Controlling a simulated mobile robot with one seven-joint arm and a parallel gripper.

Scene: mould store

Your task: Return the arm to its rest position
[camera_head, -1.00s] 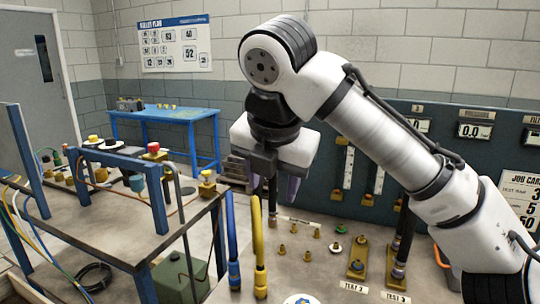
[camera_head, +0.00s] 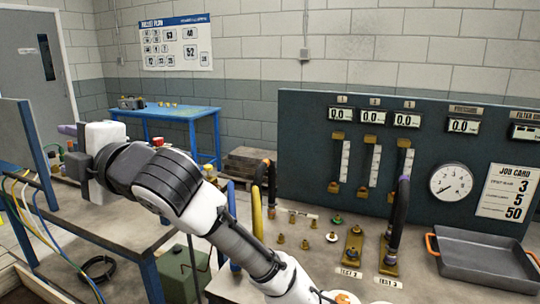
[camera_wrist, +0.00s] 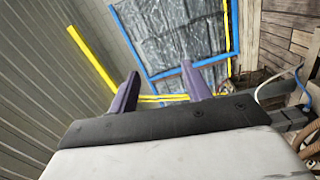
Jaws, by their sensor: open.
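My arm reaches from the bottom middle of the head view up to the left, over the left bench (camera_head: 110,215). My gripper (camera_head: 72,145) is at the arm's far left end and points left, seen from the side. One purple finger shows clearly there; the other is mostly hidden. In the wrist view my gripper (camera_wrist: 160,82) has its two purple fingers well apart, with nothing between them. Beyond the fingers lie a shiny grey sheeted surface (camera_wrist: 175,35), blue and yellow strips and ribbed panels, all apart from the jaws.
A panel with gauges (camera_head: 340,150) stands behind the right bench, which holds small brass fittings and a grey tray (camera_head: 480,260). Upright yellow and blue hoses (camera_head: 257,210) stand close by my arm. A blue table (camera_head: 170,112) is at the back.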

